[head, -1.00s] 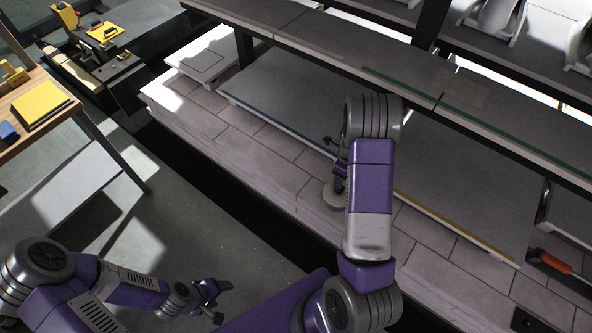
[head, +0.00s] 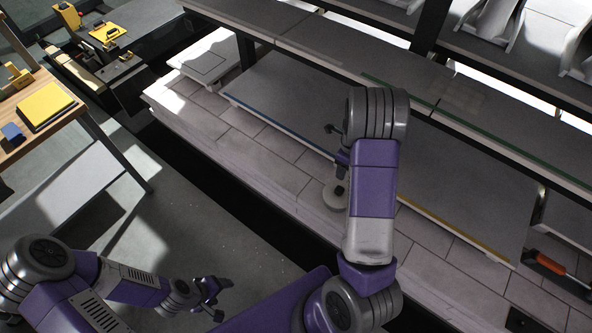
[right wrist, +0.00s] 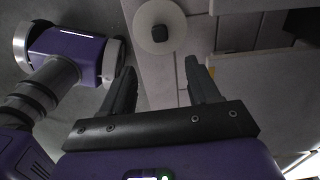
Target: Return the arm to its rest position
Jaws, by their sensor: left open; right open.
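My right arm reaches over the kiln car in the head view, and its forearm hides most of the right gripper. In the right wrist view the right gripper (right wrist: 161,82) is open, with nothing between its fingers. My left gripper (head: 216,297) is open and empty at the lower left of the head view, over the grey floor. The kiln car's pale brick deck (head: 273,177) lies below the right arm.
A pale round disc with a dark knob (head: 334,199) sits on the deck, partly behind my right arm. Shelves (head: 330,50) stand above the deck. An orange-handled tool (head: 552,264) lies at right. A wooden table (head: 62,117) stands at left.

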